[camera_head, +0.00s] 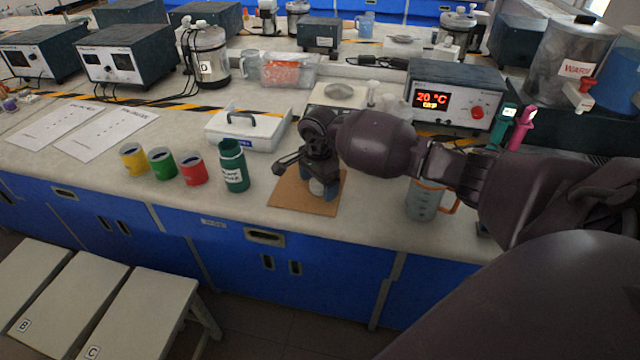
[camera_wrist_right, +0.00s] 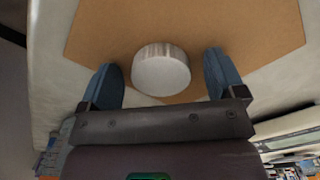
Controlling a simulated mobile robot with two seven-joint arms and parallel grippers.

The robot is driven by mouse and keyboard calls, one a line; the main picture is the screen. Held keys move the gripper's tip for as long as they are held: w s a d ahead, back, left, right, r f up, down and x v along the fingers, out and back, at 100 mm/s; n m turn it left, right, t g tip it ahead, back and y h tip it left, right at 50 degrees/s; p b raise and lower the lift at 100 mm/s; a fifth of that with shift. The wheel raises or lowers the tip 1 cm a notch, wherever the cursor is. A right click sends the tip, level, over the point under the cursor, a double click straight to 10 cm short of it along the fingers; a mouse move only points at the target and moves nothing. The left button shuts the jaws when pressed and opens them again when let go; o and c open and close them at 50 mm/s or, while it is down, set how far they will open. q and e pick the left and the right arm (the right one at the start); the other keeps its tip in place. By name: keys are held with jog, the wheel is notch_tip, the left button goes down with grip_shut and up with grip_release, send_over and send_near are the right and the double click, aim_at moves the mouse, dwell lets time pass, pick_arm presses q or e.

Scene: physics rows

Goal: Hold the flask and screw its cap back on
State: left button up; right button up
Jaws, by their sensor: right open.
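The green flask (camera_head: 234,172) stands upright on the bench left of the cork-brown mat (camera_head: 288,198). It has a white label and its top looks open and dark. The round pale cap (camera_head: 317,187) lies on the mat, and it also shows in the right wrist view (camera_wrist_right: 161,72). My right gripper (camera_head: 318,190) points down over the mat, open. In the right wrist view its blue fingertips (camera_wrist_right: 164,80) stand one on each side of the cap, with gaps between. My left gripper is in no view.
Yellow (camera_head: 133,160), green (camera_head: 162,164) and red (camera_head: 193,170) cups stand left of the flask. A white box with a handle (camera_head: 262,135) is behind it. A clear jug (camera_head: 423,205) stands under my right forearm. The bench's front edge is close.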

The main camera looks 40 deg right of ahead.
aim_at(318, 183)
jog(key=shift+c, duration=0.5)
jog(key=c, duration=0.9)
jog(key=shift+r, duration=0.1)
notch_tip(318, 183, up, 20)
jog(key=shift+f+p, duration=0.1)
jog(key=shift+p, duration=0.75)
